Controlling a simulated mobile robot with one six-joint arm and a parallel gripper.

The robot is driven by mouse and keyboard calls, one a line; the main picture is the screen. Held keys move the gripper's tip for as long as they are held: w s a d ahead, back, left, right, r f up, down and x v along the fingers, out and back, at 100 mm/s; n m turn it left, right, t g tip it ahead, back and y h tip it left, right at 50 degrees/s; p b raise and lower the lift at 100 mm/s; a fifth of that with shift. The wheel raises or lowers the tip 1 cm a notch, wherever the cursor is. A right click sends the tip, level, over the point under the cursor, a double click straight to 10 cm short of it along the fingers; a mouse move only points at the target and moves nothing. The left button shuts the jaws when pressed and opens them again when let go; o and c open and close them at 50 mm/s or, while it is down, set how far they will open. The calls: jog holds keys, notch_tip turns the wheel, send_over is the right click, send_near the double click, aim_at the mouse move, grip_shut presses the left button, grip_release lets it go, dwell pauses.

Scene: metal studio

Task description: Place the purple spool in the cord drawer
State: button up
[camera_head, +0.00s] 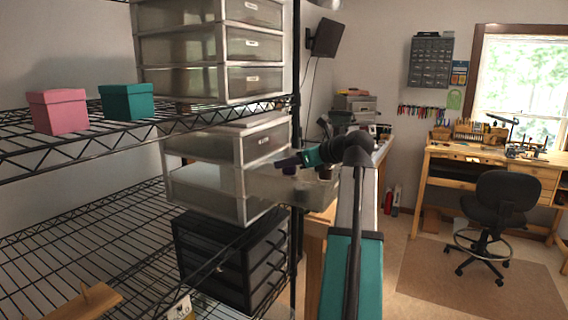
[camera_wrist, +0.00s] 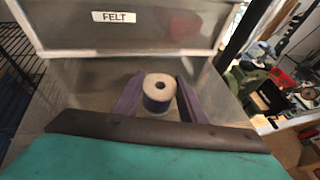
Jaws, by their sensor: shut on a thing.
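My gripper (camera_head: 287,163) is at the end of my outstretched arm, over an open translucent drawer (camera_head: 300,191) in the shelf unit. In the wrist view my gripper (camera_wrist: 158,98) has its two purple fingers shut on the purple spool (camera_wrist: 157,103). The spool is upright, with a pale round top and a dark centre hole. The open drawer (camera_wrist: 80,88) shows around and below it. I cannot tell how far the spool is above the drawer floor. No label on the open drawer is readable.
A closed drawer labelled FELT (camera_wrist: 125,38) is directly above the open one. A black drawer unit (camera_head: 225,262) stands below. Pink (camera_head: 58,112) and teal (camera_head: 127,102) boxes sit on the wire shelf. A shelf post (camera_head: 296,60) stands close to my arm.

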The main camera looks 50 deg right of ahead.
jog(key=shift+p+x, duration=0.45)
jog(key=shift+x, duration=0.65)
jog(key=shift+f, duration=0.15)
jog(key=shift+f, duration=0.15)
jog(key=o, duration=1)
jog(key=shift+o, duration=0.2)
jog(key=shift+r, duration=0.2)
jog(key=shift+s+r, duration=0.15)
jog(key=shift+s, duration=0.5)
jog(key=b+v, duration=0.2)
jog(key=v, duration=0.8)
jog(key=shift+s+r, duration=0.25)
jog(key=shift+s, duration=0.05)
